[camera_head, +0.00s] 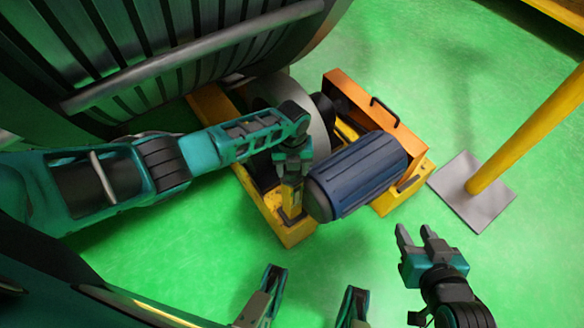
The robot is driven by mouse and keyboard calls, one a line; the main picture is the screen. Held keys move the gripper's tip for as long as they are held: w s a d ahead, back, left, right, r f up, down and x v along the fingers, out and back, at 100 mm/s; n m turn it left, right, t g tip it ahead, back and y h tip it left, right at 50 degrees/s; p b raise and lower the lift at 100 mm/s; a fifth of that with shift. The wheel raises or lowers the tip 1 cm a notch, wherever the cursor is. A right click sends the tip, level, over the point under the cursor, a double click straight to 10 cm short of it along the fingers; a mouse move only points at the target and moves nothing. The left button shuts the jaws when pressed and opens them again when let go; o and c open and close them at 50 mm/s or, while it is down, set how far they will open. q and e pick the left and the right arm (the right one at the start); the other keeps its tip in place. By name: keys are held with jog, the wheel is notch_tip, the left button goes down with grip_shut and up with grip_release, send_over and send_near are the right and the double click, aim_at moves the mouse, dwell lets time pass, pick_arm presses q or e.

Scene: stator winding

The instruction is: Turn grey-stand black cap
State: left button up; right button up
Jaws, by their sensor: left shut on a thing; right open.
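My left gripper (292,178) comes in from the left and points down at the front of the yellow machine frame (287,233). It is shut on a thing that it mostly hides. A yellow upright piece shows at and below its fingers, above a dark base. My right gripper (416,231) is open and empty over the green floor at the lower right, apart from the machine. I cannot make out a black cap on a grey stand. A grey round housing (318,128) with black parts beside it is partly hidden behind my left arm.
A blue ribbed motor (358,178) sits just right of my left gripper. Behind it is an orange box (375,108) with a black handle. A large ribbed drum (190,50) fills the upper left. A yellow post (530,130) stands on a grey floor plate (450,187).

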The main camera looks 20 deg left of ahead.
pick_arm(q)
jog(key=shift+m, duration=0.4)
jog(key=o, duration=1)
jog(key=shift+o, duration=0.2)
notch_tip(320, 180, up, 13)
jog(key=p, duration=0.5)
